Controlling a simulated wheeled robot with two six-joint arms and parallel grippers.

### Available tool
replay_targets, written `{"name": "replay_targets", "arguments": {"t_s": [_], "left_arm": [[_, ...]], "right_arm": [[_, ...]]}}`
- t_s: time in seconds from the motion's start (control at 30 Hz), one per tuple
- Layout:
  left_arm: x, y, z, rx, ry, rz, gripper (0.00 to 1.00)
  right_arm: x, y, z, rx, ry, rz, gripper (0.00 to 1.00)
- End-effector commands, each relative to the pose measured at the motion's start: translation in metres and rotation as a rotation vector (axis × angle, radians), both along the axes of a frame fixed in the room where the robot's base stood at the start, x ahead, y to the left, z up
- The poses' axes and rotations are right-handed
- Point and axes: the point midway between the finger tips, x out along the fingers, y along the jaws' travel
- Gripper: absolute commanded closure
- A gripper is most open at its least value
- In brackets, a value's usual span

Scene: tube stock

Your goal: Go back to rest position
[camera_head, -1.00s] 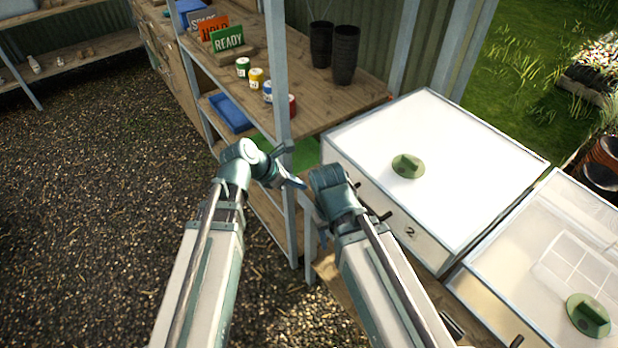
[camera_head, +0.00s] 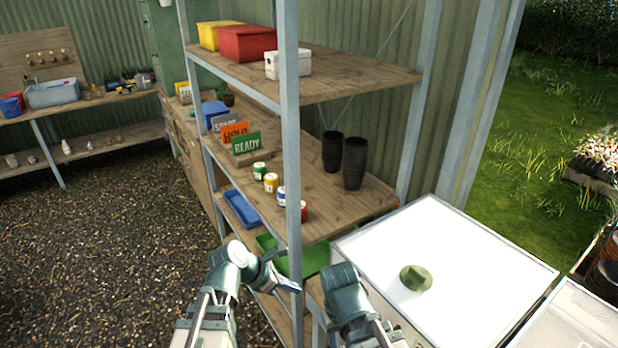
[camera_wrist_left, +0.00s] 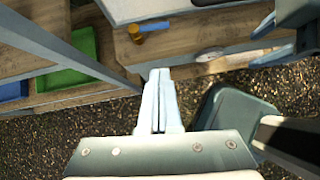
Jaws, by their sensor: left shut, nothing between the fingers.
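My left gripper (camera_head: 287,277) is at the lower middle of the head view, beside the shelf's front post. In the left wrist view its two pale fingers (camera_wrist_left: 159,90) lie together, shut with nothing between them. My right arm comes in just right of it in the head view. Its wrist (camera_head: 343,290) is near the white-topped box, and its fingers are mostly hidden there. Part of the right arm also shows at the upper right of the left wrist view, where its finger state is unclear.
The shelf post (camera_head: 289,130) stands close to both arms. Shelves hold signs, small cans, black pots (camera_head: 355,163) and bins. A white-topped box (camera_head: 450,265) with a green knob (camera_head: 415,278) is at right. Gravel floor (camera_head: 110,240) is open at left.

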Motion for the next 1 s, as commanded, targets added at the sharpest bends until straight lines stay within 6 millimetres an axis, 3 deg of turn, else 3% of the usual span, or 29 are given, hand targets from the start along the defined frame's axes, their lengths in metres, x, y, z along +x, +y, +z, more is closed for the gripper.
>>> {"name": "replay_targets", "arguments": {"t_s": [0.17, 0.37, 0.6, 0.8, 1.0], "left_arm": [[-0.013, -0.009, -0.009, 0.114, -0.064, -0.193, 1.0], [-0.048, -0.021, -0.031, 0.387, -0.219, -0.751, 1.0], [-0.085, -0.022, -0.047, 0.625, -0.359, -1.502, 1.0], [-0.105, -0.016, -0.05, 0.699, -0.41, -2.023, 1.0], [-0.114, -0.012, -0.049, 0.702, -0.423, -2.296, 1.0]], "right_arm": [[0.0, 0.0, 0.0, 0.0, 0.0, 0.0, 0.5], [0.0, 0.0, 0.0, 0.0, 0.0, 0.0, 0.5], [0.0, 0.0, 0.0, 0.0, 0.0, 0.0, 0.5], [0.0, 0.0, 0.0, 0.0, 0.0, 0.0, 0.5], [0.0, 0.0, 0.0, 0.0, 0.0, 0.0, 0.5]]}}
